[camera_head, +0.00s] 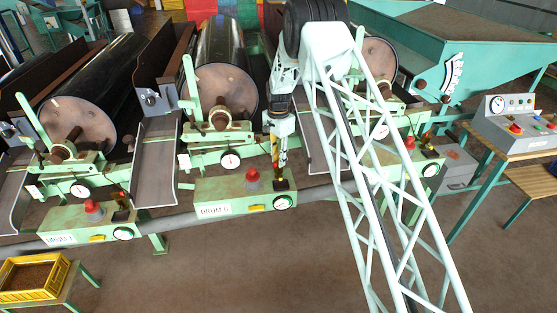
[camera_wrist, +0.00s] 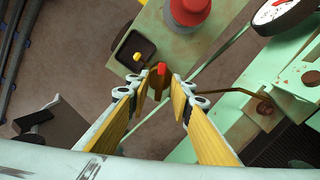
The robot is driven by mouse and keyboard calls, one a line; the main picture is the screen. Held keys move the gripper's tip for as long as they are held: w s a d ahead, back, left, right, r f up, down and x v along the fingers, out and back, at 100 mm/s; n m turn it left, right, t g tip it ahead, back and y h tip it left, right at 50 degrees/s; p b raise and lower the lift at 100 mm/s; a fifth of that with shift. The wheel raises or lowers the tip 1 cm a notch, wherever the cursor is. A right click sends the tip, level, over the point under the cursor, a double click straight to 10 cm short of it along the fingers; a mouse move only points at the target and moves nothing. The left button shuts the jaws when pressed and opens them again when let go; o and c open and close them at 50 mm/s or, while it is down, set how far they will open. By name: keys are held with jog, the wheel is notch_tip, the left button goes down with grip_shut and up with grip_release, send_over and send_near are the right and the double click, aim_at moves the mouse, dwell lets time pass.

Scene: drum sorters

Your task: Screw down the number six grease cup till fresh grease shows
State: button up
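The number six station's green box (camera_head: 232,195) carries a label that reads like "DRUM 6". In the wrist view, a small brass piece with a red top (camera_wrist: 160,72), which looks like the grease cup, sits between my fingertips. My gripper (camera_wrist: 160,84) has its yellow-padded fingers apart, with a narrow gap showing on each side of the piece. In the head view, my gripper (camera_head: 281,168) points down above the right end of the box and hides the cup. A dark square tray (camera_wrist: 124,60) with a yellow spot lies beside it. I cannot make out any fresh grease.
A red button (camera_head: 252,174) and a dial gauge (camera_head: 283,202) flank the spot; the button (camera_wrist: 189,10) is close in the wrist view. A thin brown pipe (camera_wrist: 235,91) runs right of my fingers. Neighbouring drum stations stand either side. Open floor lies in front.

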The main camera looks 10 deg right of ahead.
notch_tip(320, 180, up, 12)
dwell(0.8)
dwell(0.3)
jog(key=s+r+n, duration=0.1)
jog(key=s+r, duration=0.3)
jog(key=r, duration=0.3)
jog(key=s+r+n+t, duration=0.1)
jog(key=s+r, duration=0.3)
jog(key=r, duration=0.4)
jog(key=s+r+n, duration=0.1)
jog(key=s+r, duration=0.4)
jog(key=r, duration=0.2)
jog(key=s+r+n+t, duration=0.1)
jog(key=s+r+n, duration=0.2)
jog(key=s+r, duration=1.25)
jog(key=s+r+n+t, duration=0.1)
jog(key=s+r+n, duration=0.1)
jog(key=s, duration=0.9)
jog(key=s+r+n, duration=0.1)
jog(key=s+r, duration=0.1)
jog(key=s, duration=1)
jog(key=s+f+n+t, duration=0.1)
jog(key=s+f+n, duration=0.2)
jog(key=s, duration=1.6)
jog(key=shift+a+f+b, duration=0.15)
jog(key=shift+f+b, duration=0.15)
jog(key=shift+f, duration=0.35)
